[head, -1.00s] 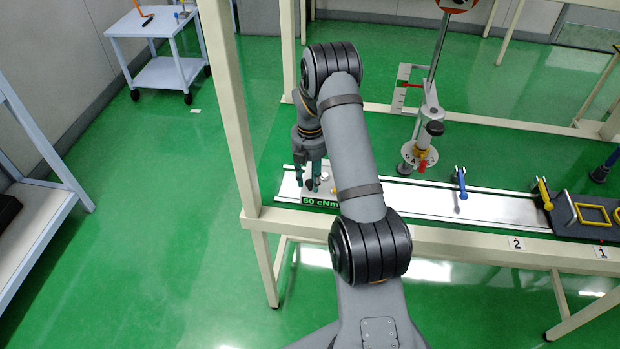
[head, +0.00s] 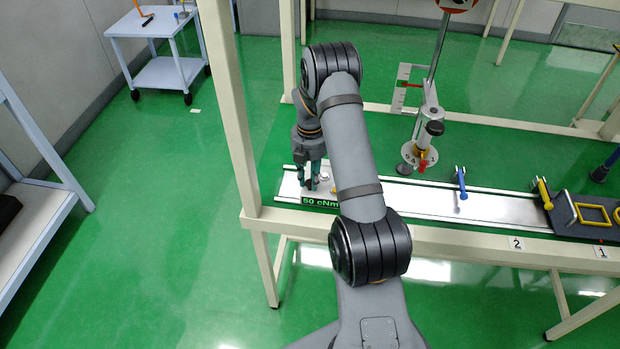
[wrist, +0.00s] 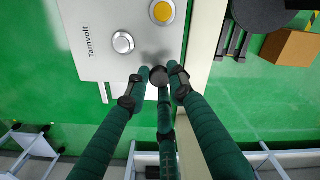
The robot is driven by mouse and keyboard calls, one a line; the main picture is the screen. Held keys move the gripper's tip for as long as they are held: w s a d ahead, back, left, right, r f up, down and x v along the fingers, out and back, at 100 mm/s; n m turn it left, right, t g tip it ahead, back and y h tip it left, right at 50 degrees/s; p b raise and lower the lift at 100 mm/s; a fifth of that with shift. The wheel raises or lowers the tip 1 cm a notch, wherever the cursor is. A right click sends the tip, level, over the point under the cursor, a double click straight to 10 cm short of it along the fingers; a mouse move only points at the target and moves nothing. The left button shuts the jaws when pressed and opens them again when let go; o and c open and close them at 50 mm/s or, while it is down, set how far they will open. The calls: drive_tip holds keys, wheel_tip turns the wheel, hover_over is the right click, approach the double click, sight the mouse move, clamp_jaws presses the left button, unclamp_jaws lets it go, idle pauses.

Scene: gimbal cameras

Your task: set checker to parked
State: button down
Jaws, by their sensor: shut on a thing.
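The checker is a pale panel unit with a green "50 cNm" display (head: 319,202) at the left end of the bench rail in the head view. In the wrist view its panel (wrist: 90,50), lettered "Tamvolt", carries a silver round button (wrist: 123,42), a yellow button (wrist: 162,11) and a small dark round knob (wrist: 158,75) near its edge. My gripper (head: 312,187) is at this unit. In the wrist view its green fingers (wrist: 159,84) are closed around the dark knob. The fingertips partly hide the knob's base, and its setting cannot be read.
To the right along the rail (head: 400,192) stand a post fixture (head: 421,154), a blue clamp (head: 460,182) and a dark tray with yellow frames (head: 590,215). A cream bench upright (head: 233,120) is left of my arm. A brown box (wrist: 289,47) shows in the wrist view.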

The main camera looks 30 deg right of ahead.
drive_tip(key=w+a, duration=0.2)
drive_tip(key=a, duration=0.1)
drive_tip(key=shift+w+a, duration=0.3)
drive_tip(key=shift+w, duration=0.05)
drive_tip(key=c, duration=1.6)
unclamp_jaws()
drive_tip(key=shift+a, duration=0.1)
drive_tip(key=shift+o, duration=0.6)
wheel_tip(320, 180, up, 12)
